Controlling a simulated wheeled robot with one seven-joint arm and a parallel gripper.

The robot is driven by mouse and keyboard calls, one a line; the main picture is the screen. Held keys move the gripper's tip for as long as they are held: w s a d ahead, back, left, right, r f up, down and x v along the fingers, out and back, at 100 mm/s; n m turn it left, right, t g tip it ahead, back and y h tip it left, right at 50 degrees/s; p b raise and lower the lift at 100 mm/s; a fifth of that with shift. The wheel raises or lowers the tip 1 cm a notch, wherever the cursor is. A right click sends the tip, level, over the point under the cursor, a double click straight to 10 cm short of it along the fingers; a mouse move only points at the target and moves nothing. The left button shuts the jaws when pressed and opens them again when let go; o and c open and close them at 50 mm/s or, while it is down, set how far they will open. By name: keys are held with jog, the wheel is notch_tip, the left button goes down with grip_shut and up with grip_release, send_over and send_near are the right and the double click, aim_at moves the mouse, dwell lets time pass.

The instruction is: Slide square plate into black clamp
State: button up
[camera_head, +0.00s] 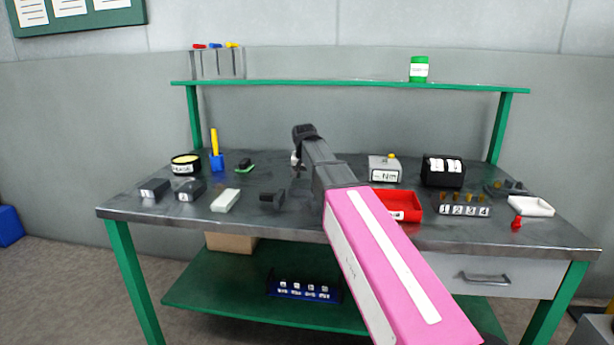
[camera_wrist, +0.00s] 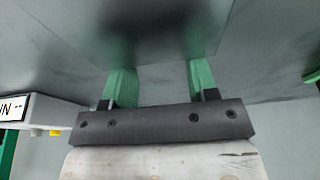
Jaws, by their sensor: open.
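My gripper (camera_head: 297,158) is at the far end of my pink and dark arm, above the back middle of the workbench. In the wrist view its two green fingers stand wide apart (camera_wrist: 160,75), with a blurred dark patch between and beyond them. I cannot tell whether that patch is a plate or a shadow on the grey surface. A small black clamp-like piece (camera_head: 273,199) stands on the bench, left of my arm and nearer the front edge. No square plate can be picked out for certain; my arm hides part of the bench.
Left on the workbench (camera_head: 330,228) are dark blocks (camera_head: 189,190), a pale block (camera_head: 225,200) and a blue pen holder (camera_head: 216,162). Right are a grey box (camera_head: 384,169), a red bin (camera_head: 410,206), a black box (camera_head: 442,171) and a white tray (camera_head: 531,206). A green shelf (camera_head: 350,86) spans behind.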

aim_at(301, 197)
jog(key=shift+s+a, duration=0.4)
jog(key=shift+s, duration=1.6)
jog(key=shift+s+a, duration=0.35)
jog(key=shift+s, duration=1.7)
jog(key=shift+s+a, duration=0.4)
jog(key=shift+s, duration=1.6)
notch_tip(301, 197, up, 7)
jog(key=w, duration=0.1)
jog(key=shift+w, duration=0.15)
jog(key=shift+d, duration=0.1)
